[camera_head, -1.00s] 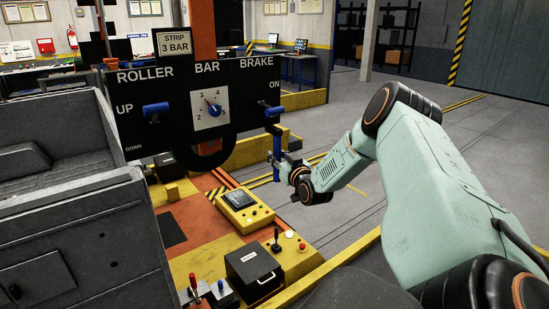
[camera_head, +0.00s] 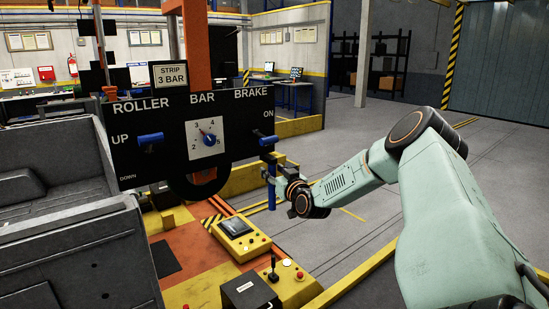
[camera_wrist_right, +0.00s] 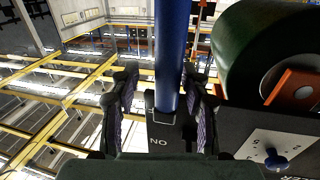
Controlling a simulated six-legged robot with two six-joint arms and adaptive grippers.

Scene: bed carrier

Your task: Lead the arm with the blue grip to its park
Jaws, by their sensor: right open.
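The blue grip (camera_head: 271,197) is a long upright tube hanging below the right end of the black panel (camera_head: 180,165), under the BRAKE and ON labels. The wrist view shows the blue grip (camera_wrist_right: 173,50) large, running up to a dark block beside the upside-down ON lettering. My right gripper (camera_head: 268,176) is at the tube from the right. In the wrist view its fingers (camera_wrist_right: 160,95) stand apart on either side of the tube, with gaps visible. A small blue knob (camera_head: 267,140) is above it on the panel. My left gripper is not in view. No marked park place is clear to me.
A blue ROLLER handle (camera_head: 149,139) and a BAR dial (camera_head: 208,139) are on the panel, under a STRIP 3 BAR sign (camera_head: 170,74). A yellow control box (camera_head: 237,228) and joystick (camera_head: 273,268) stand below. Grey floor (camera_head: 340,250) is open to the right.

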